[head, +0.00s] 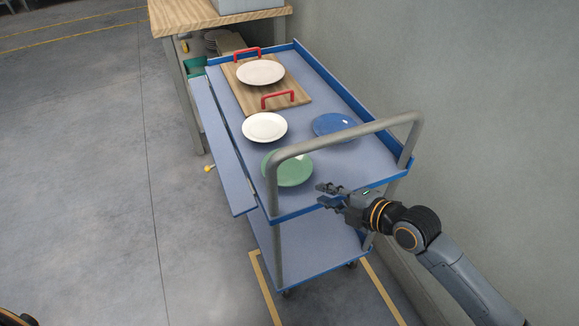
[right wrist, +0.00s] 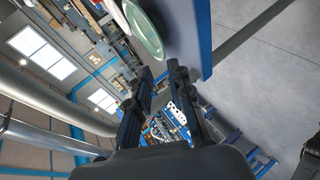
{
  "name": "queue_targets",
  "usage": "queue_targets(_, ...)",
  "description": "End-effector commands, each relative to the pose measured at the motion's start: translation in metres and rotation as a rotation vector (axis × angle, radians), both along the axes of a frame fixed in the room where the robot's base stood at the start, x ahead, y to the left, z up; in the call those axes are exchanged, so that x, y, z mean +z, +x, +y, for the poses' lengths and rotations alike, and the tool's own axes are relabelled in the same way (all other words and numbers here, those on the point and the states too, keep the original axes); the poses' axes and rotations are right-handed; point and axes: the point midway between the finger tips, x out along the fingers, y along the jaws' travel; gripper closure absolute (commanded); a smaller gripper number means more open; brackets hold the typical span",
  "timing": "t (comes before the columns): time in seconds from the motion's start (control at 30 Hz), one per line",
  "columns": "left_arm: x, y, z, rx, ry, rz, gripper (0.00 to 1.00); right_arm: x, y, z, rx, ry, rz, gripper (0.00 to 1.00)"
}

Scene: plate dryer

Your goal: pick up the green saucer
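The green saucer (head: 290,170) lies flat on the top shelf of a blue cart, at its near end behind the grey handle bar. My right gripper (head: 322,195) is just to the right of the saucer, at the cart's near edge, apart from it and with its fingers spread. In the right wrist view the saucer (right wrist: 143,30) shows at the top, beyond the fingers, and the gripper (right wrist: 160,78) is open with nothing between the fingertips. My left gripper is not visible.
The cart's handle bar (head: 345,136) arches over the near end. A white plate (head: 265,127) and a blue plate (head: 335,125) lie nearby. Farther back, another white plate (head: 260,72) sits on a wooden tray (head: 241,93) with red handles. A wall stands right of the cart.

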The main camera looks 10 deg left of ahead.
Motion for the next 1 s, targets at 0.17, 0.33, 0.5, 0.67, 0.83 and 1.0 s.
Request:
queue_targets(0.17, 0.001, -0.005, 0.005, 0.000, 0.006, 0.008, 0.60, -0.015, 0.019, 0.026, -0.003, 0.003, 0.001, 0.80)
queue_targets(0.33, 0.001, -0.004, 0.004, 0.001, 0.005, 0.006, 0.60, -0.022, 0.028, 0.037, -0.003, 0.001, -0.001, 0.80)
queue_targets(0.5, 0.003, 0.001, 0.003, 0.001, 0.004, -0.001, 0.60, -0.027, 0.033, 0.045, -0.003, 0.001, 0.001, 0.80)
queue_targets(0.67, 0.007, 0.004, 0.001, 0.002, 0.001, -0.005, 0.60, -0.039, 0.044, 0.061, -0.004, 0.004, 0.003, 0.80)
queue_targets(0.83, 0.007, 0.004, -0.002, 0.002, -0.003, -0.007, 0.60, -0.047, 0.053, 0.072, -0.003, 0.001, 0.001, 0.80)
queue_targets(1.0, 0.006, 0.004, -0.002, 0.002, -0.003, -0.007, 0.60, -0.049, 0.055, 0.074, -0.003, 0.000, -0.001, 0.80)
